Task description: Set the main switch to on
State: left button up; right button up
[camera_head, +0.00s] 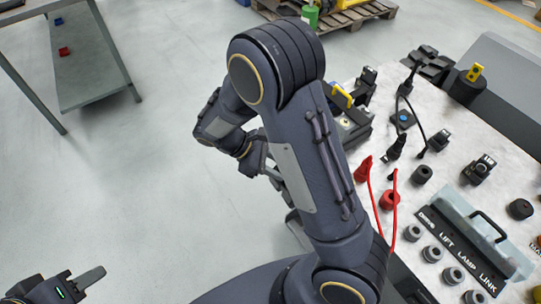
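No readable label marks the main switch. A black round knob with a yellow handle (474,74) stands at the back right of the light panel (447,185). A yellow lever (342,95) sits on a black fixture behind my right arm. I cannot tell which is the main switch, or its setting. My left gripper (85,283) is at the bottom left, away from the panel; one grey finger shows, the other is unclear. My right gripper (272,176) is left of the panel, mostly hidden behind my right arm; its opening cannot be seen.
Red plugs with cables (363,170), a black plug (397,147), sockets and a handled clear cover (490,228) crowd the panel. A labelled strip reads LIFT, LAMP, LINK. A grey table (88,66) stands at upper left, a pallet (350,15) behind. The floor between is clear.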

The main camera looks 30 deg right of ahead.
jog(key=w+a+f+n+t+h+b, duration=0.2)
jog(key=w+a+f+n+t+h, duration=0.2)
jog(key=w+f+n+t+h, duration=0.45)
jog(key=d+r+g+h+p, duration=0.1)
jog(key=d+g+h, duration=0.1)
jog(key=d, duration=0.5)
jog(key=shift+w+d+r+g, duration=0.15)
jog(key=shift+d+r+g, duration=0.05)
jog(key=shift+r+g, duration=0.15)
jog(key=shift+m, duration=0.25)
grip_shut()
